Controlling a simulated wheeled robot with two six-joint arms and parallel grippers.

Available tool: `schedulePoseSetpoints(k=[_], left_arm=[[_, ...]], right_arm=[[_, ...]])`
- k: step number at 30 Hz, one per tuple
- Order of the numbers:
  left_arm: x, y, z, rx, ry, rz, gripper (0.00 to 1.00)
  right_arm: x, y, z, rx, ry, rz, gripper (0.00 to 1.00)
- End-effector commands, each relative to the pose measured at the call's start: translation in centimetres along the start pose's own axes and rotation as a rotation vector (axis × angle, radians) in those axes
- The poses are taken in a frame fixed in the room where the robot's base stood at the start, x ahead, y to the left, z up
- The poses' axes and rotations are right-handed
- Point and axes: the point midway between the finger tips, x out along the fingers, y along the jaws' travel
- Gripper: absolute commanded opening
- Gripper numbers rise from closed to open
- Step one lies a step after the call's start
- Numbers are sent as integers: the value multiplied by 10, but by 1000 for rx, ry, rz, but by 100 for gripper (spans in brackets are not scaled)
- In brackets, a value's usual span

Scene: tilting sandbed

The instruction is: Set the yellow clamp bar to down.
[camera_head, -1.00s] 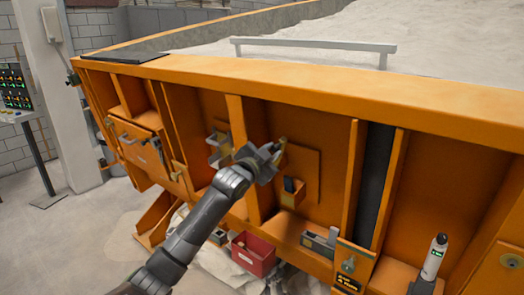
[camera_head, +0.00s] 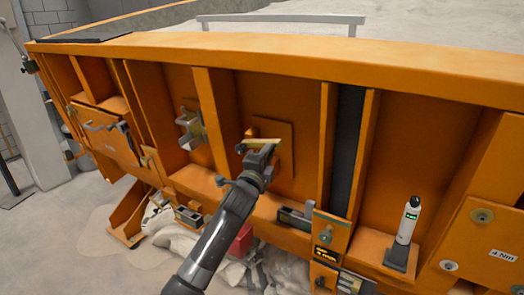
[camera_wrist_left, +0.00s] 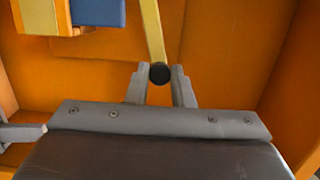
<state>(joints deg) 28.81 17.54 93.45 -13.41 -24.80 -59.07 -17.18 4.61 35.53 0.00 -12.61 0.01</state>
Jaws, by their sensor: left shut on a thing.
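The yellow clamp bar (camera_head: 264,142) shows in the head view as a short pale-yellow bar, roughly level in the picture, in front of a square orange plate on the orange side panel. In the left wrist view the yellow bar (camera_wrist_left: 153,32) comes down from the top edge and ends in a round black knob (camera_wrist_left: 159,72). My left gripper (camera_head: 256,150) is at the bar in the head view. In the wrist view its two fingers (camera_wrist_left: 160,86) are closed around the knob end. The arm and gripper hide part of the plate and the bar's mount.
A blue block in a yellow holder (camera_wrist_left: 97,12) is close by at the wrist view's upper left. Upright orange ribs (camera_head: 212,125) flank the bay. A grey bracket (camera_head: 190,128) is to the left. A white cylindrical device (camera_head: 407,222) stands at the right.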

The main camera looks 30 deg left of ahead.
Motion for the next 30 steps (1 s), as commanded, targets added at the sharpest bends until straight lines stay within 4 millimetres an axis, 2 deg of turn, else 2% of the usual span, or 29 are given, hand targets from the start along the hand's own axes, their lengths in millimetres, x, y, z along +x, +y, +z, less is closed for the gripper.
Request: schedulePoseSetpoints(k=[3, 12, 30], left_arm=[[-1, 14, -2, 85, 0, -13, 0], [-1, 30, -4, 231, 1, -40, 0], [-1, 36, -3, 283, -1, -47, 0]], right_arm=[[7, -1, 1, 0, 0, 0, 36], [14, -1, 2, 0, 0, 0, 36], [16, -2, 2, 0, 0, 0, 36]])
